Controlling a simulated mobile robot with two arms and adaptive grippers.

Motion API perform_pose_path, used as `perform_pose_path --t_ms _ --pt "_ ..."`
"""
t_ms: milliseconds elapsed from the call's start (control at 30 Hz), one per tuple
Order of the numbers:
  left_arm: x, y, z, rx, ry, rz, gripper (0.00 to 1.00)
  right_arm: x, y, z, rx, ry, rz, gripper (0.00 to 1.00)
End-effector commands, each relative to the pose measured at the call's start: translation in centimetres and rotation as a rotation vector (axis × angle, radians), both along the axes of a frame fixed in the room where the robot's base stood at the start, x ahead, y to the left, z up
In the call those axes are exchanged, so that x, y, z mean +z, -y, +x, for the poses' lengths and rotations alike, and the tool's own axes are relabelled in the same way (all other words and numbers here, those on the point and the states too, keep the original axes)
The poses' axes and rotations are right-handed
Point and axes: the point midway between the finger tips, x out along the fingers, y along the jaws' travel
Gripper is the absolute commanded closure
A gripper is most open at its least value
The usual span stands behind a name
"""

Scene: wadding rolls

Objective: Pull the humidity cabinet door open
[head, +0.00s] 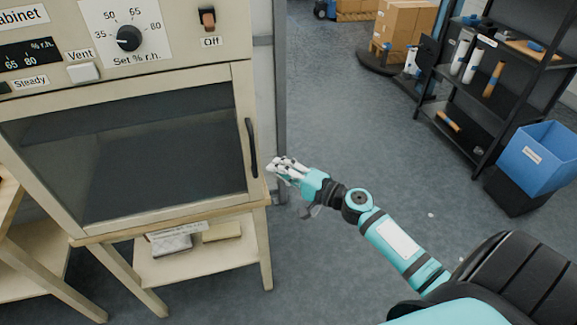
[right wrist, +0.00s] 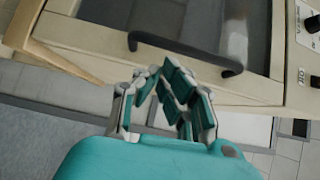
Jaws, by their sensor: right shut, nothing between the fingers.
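The humidity cabinet (head: 185,45) is a beige box on the left of the head view. Its door (head: 150,155) has a dark glass pane in a beige frame and looks shut. A black upright bar handle (head: 251,147) sits on the door's right edge; it also shows in the right wrist view (right wrist: 185,50), beyond my fingers. My right gripper (head: 279,166) is just right of the handle's lower end in the head view. Its fingers (right wrist: 160,92) are shut and empty, apart from the handle in the wrist view. My left gripper is out of view.
The cabinet stands on a wooden table with a lower shelf (head: 190,262). A control panel with a dial (head: 129,39) is above the door. A grey post (head: 280,90) stands behind. A black rack (head: 480,95) and blue bin (head: 540,155) are at right. The floor between is clear.

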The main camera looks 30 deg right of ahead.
Motion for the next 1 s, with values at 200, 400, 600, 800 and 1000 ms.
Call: perform_pose_path --t_ms 200,400,600,800,1000 --pt "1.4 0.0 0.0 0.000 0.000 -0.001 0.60 0.2 -1.4 3.3 -0.001 0.000 0.000 1.00" --pt "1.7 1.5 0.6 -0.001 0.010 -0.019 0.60 0.0 -2.0 4.5 -0.001 0.001 -0.002 1.00" --pt "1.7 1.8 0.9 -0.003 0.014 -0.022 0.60 -0.1 -2.0 4.6 -0.001 -0.001 -0.003 1.00" --pt "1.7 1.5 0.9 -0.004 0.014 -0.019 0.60 -0.1 -2.1 4.6 -0.002 -0.001 -0.002 1.00" --pt "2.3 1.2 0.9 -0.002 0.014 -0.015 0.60 -0.2 -3.6 4.0 -0.014 -0.005 0.000 1.00"
